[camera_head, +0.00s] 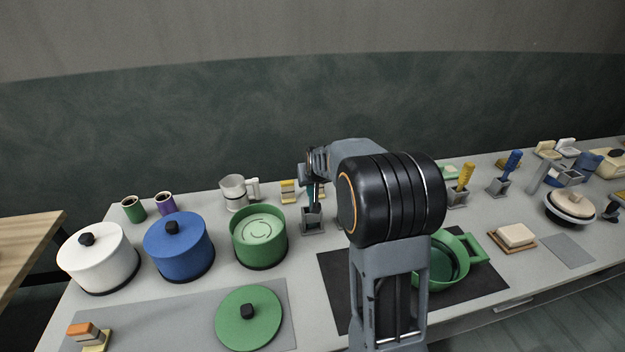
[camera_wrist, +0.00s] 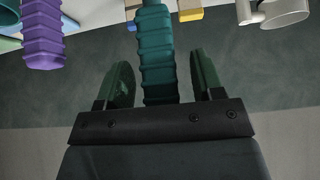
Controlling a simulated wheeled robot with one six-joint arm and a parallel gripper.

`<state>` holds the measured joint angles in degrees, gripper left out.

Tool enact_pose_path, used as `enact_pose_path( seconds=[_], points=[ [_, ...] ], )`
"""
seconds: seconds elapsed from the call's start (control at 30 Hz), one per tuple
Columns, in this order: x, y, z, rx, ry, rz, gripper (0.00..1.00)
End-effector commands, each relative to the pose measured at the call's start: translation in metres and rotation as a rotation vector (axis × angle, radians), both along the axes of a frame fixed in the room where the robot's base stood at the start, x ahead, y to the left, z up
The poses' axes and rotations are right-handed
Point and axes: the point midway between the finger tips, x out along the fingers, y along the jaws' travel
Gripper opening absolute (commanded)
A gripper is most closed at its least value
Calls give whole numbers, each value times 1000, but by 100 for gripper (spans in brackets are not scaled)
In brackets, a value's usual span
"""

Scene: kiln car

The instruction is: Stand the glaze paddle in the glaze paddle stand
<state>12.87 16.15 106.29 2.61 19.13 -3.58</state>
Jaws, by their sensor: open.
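A teal ribbed handle, which I take for the glaze paddle's (camera_head: 310,195), rises above a small grey stand (camera_head: 312,227), which I take for the glaze paddle stand, left of my arm. It looks upright in the stand, but its lower end is hidden. In the wrist view the teal handle (camera_wrist: 154,45) runs between my two fingers. My gripper (camera_wrist: 160,82) is open around it, with a gap on each side. In the head view my gripper (camera_head: 313,182) is small and partly hidden by the wrist.
Similar stands hold a yellow handle (camera_head: 466,175) and a blue handle (camera_head: 512,161) to the right. A purple handle (camera_wrist: 43,38) shows in the wrist view. A green pot (camera_head: 259,250) and a grey mug (camera_head: 235,193) stand left of the paddle. My arm hides the middle.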

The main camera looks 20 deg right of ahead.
Motion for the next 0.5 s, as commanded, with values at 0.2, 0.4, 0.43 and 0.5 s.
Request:
enact_pose_path(
  seconds=[0.2,0.4,0.43,0.5],
  points=[
    [-4,1,6,0,-2,0,61],
    [-9,2,12,0,0,0,61],
    [-10,2,13,0,-1,0,61],
    [-11,2,16,0,-1,0,61]
  ],
)
